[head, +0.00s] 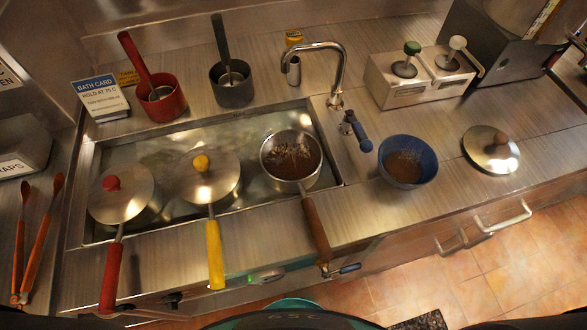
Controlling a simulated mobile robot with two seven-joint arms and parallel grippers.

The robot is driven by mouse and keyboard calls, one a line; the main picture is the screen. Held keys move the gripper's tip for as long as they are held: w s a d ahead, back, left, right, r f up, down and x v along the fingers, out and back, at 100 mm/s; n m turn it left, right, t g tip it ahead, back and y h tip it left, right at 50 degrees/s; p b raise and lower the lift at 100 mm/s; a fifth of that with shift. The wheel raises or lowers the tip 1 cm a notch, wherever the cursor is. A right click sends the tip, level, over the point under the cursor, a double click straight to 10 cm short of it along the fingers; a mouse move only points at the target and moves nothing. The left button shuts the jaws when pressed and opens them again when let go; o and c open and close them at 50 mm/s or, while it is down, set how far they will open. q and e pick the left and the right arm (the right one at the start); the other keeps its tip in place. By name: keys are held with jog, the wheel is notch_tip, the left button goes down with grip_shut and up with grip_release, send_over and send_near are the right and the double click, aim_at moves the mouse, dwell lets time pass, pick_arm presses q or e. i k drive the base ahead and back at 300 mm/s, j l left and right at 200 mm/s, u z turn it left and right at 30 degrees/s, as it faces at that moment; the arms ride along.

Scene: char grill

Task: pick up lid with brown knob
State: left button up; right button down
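The lid with the brown knob (481,155) is a round, shiny metal disc. It lies flat on the right part of the metal counter, with its knob (501,138) upward. A blue bowl (428,172) with brown contents stands to its left, with bare counter between them. A brown-handled pan (311,215) sits uncovered in the water bath, showing brown contents with pale bits. Neither my left nor my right gripper shows in the head view, and nothing touches the lid.
Red-knob (122,203) and yellow-knob (211,182) lidded pans sit in the bath (335,160). A tap (340,75) and a two-pump dispenser (420,90) stand behind. The counter's front edge runs below the lid; counter around the lid is clear.

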aim_at(492, 149)
jog(key=k+l+z, duration=0.1)
jog(key=l+z, duration=0.9)
jog(key=j, duration=0.1)
